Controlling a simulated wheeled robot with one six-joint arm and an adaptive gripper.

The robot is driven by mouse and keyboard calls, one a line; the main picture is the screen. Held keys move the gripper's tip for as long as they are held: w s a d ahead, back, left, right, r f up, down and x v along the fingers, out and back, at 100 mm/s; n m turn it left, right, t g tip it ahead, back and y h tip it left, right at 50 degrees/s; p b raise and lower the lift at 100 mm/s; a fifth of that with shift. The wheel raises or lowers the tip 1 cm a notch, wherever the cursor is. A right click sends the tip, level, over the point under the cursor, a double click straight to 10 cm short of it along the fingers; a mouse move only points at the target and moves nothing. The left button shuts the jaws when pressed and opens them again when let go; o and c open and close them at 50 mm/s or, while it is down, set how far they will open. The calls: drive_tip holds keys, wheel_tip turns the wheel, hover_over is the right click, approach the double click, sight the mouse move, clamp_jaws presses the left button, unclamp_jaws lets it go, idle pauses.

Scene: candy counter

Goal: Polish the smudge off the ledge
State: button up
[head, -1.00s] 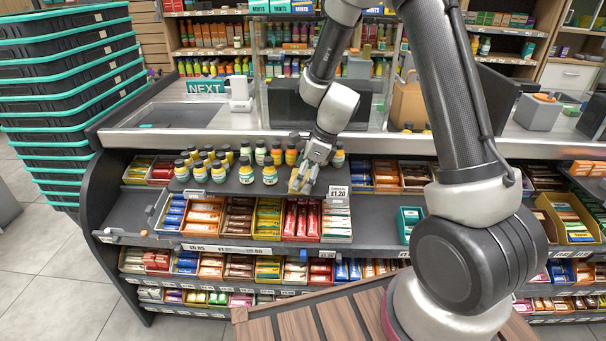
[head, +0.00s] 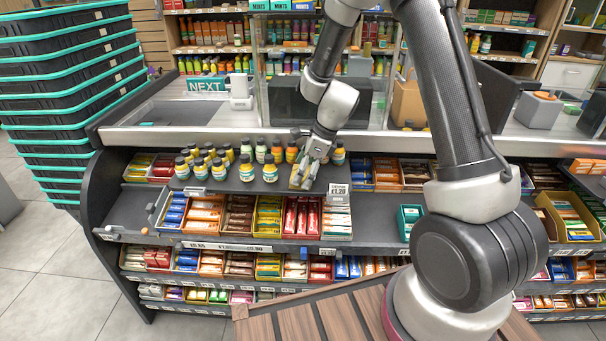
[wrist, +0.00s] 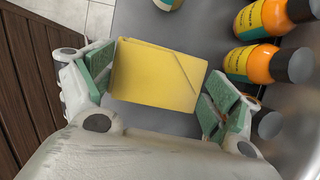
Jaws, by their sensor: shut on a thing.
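The ledge (head: 232,187) is a dark grey shelf top below the counter; its grey surface also shows in the wrist view (wrist: 190,42). My gripper (head: 304,176) is low over the right part of the ledge, near the price tag. It is shut on a flat yellow cloth or pad (wrist: 158,78), held between green-padded fingers in the wrist view. Only a small bit of the yellow shows in the head view. I cannot tell whether the pad touches the ledge. I see no smudge; the gripper and pad cover part of the surface.
Several small bottles with dark caps (head: 270,170) stand on the ledge left of my gripper, and one (head: 339,155) stands close on its right. Orange bottles (wrist: 252,64) are near the right finger. A price tag (head: 338,191) is on the front edge, with candy boxes (head: 302,217) below.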

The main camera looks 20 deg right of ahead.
drive_tip(key=shift+w+d, duration=0.15)
drive_tip(key=shift+w, duration=0.15)
drive_tip(key=shift+r, duration=0.15)
drive_tip(key=shift+w+r, duration=0.2)
drive_tip(key=shift+r, duration=1.3)
drive_tip(key=shift+s, duration=0.1)
